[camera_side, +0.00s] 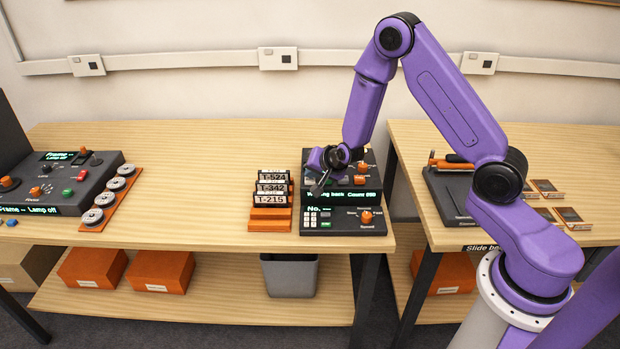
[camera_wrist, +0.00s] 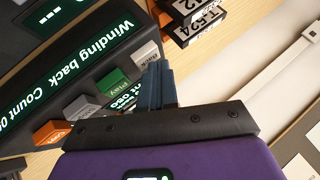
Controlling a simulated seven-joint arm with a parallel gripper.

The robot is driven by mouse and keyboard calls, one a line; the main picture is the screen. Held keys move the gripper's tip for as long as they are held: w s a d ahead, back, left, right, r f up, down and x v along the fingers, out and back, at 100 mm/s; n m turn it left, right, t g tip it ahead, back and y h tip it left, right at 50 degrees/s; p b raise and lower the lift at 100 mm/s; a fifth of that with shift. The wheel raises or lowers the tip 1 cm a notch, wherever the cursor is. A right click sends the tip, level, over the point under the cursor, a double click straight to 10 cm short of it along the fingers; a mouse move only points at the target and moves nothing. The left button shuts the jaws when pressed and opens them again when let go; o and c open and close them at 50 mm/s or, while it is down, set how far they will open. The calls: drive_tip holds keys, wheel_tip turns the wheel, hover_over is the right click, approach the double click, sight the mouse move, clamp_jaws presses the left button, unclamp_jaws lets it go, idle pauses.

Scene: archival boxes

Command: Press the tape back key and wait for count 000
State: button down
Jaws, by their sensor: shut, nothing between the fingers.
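The dark tape console (camera_side: 311,160) stands at the right end of the left table, partly hidden by my gripper. Its display (camera_wrist: 100,48) reads "Winding back" and "Count"; the number starts with 0 and its last digits are hard to read. In the wrist view a grey back key (camera_wrist: 147,54) sits at the end of a row, beside the green Play key (camera_wrist: 114,83). My gripper (camera_side: 319,188) is shut and empty, pointing down over the console. In the wrist view its blue fingertips (camera_wrist: 153,68) are at the back key; I cannot tell whether they press it.
Labelled tape boxes, T-524, T-342 and T-215, stand in an orange rack (camera_side: 270,225) just left of the console. An orange key (camera_wrist: 51,132) ends the key row. Another console (camera_side: 60,180) with reels is far left. Bare tabletop (camera_side: 190,190) lies between.

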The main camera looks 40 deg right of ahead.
sight(312, 181)
drive_tip(key=shift+r, duration=0.9)
drive_tip(key=shift+r, duration=2.5)
drive_tip(key=shift+a, duration=0.1)
idle(0.5)
